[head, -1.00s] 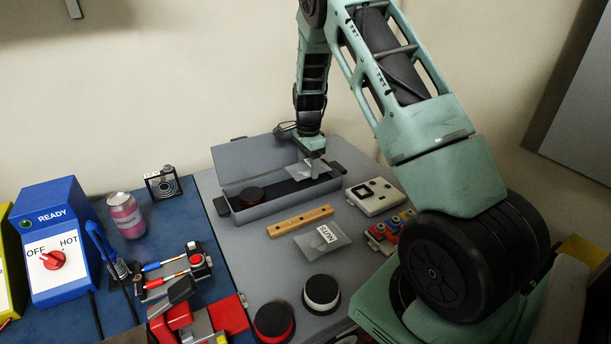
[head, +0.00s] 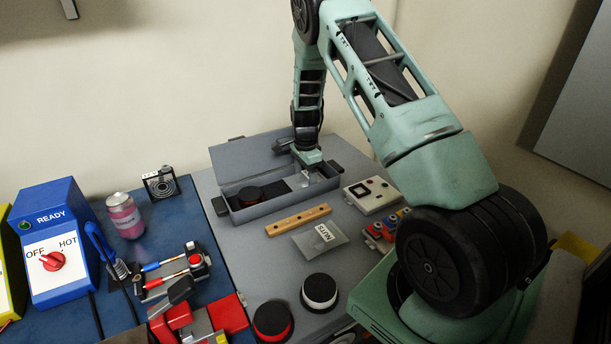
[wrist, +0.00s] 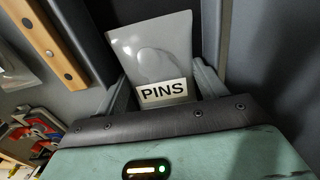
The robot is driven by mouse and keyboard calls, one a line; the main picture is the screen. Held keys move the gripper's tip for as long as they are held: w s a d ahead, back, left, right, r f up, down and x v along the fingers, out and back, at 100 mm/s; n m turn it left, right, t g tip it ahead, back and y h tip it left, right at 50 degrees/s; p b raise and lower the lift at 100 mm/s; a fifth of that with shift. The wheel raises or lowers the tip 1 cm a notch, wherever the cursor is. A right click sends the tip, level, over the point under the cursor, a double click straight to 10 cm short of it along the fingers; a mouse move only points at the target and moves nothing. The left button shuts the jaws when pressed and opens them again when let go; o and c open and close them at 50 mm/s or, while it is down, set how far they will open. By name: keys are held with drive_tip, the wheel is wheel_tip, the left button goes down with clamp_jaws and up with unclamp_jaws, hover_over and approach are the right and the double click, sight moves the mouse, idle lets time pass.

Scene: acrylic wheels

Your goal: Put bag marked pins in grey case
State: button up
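The bag marked PINS (wrist: 150,48) is a small translucent grey pouch with a white label. In the wrist view it lies flat inside the case, between my fingers. My gripper (head: 317,178) reaches down into the right end of the open grey case (head: 275,208). In the wrist view its two fingers (wrist: 163,90) stand apart on either side of the bag's label end, so it looks open. In the head view my gripper mostly hides the bag.
In front are a wooden strip (head: 298,220) and a bag marked NUTS (head: 321,238). A white device (head: 372,195) stands right of the case.

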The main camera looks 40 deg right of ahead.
sight(305, 176)
wheel_tip(305, 176, up, 12)
drive_tip(key=b, duration=0.3)
drive_tip(key=s+a+r+n+y, duration=0.1)
drive_tip(key=s+a+r+n, duration=0.3)
drive_tip(key=a, duration=0.6)
drive_tip(key=s+a+n, duration=0.2)
drive_tip(key=a+n, duration=0.3)
drive_tip(key=a, duration=0.5)
drive_tip(key=s+a+r+n+y, duration=0.1)
drive_tip(key=s+a+r+n, duration=0.15)
drive_tip(key=a+n, duration=0.45)
drive_tip(key=s+a+n, duration=0.6)
drive_tip(key=s, duration=0.5)
drive_tip(key=s+a+n+h, duration=0.1)
drive_tip(key=s+a+n, duration=0.5)
drive_tip(key=s, duration=0.5)
drive_tip(key=shift+s+a+n+p, duration=0.3)
drive_tip(key=shift+s+a+n, duration=0.1)
drive_tip(key=shift+a, duration=0.15)
drive_tip(key=shift+c, duration=0.3)
